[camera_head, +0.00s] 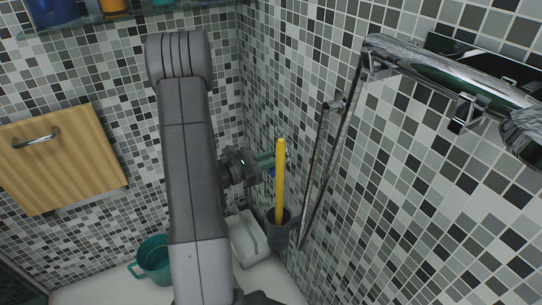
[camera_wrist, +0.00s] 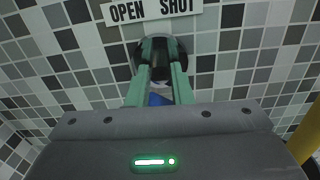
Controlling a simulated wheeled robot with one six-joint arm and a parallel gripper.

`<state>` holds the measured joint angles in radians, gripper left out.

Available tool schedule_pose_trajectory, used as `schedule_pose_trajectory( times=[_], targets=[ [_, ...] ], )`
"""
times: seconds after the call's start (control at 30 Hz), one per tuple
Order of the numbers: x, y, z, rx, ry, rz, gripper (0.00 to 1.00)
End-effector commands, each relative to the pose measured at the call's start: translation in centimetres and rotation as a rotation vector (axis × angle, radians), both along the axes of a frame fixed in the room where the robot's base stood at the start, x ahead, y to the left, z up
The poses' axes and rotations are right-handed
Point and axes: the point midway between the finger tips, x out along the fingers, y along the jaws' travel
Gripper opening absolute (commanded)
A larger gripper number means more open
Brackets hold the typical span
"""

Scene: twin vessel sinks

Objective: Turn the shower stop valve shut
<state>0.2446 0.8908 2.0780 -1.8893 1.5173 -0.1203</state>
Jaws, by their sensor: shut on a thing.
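The shower stop valve (camera_wrist: 160,74) is on the tiled wall in the wrist view, with a dark round plate behind it. A white sign (camera_wrist: 152,11) above it has OPEN at the left and SHUT at the right. The green fingers of my gripper (camera_wrist: 160,48) are shut on the valve's handle, one on each side. The fingers hide much of the handle, so its exact angle is hard to tell. A small blue part (camera_wrist: 158,99) shows between the fingers. In the head view my gripper (camera_head: 266,158) reaches to the wall behind a yellow stick, and the valve is mostly hidden.
The yellow stick (camera_head: 280,180) stands in a dark holder (camera_head: 283,233) close to my gripper. A chrome rail (camera_head: 320,165) and shower bar (camera_head: 450,85) are on the right wall. A wooden cabinet (camera_head: 60,160), teal mug (camera_head: 153,262) and white box (camera_head: 247,240) are left and below.

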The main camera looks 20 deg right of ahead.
Motion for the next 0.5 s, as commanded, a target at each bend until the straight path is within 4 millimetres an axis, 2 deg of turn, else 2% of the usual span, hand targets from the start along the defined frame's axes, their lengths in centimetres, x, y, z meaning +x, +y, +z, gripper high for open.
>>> schedule_pose_trajectory(
  times=[0.5],
  targets=[
    [-0.11, -0.01, 0.48, -0.033, 0.463, 0.0, 0.0]
  ],
)
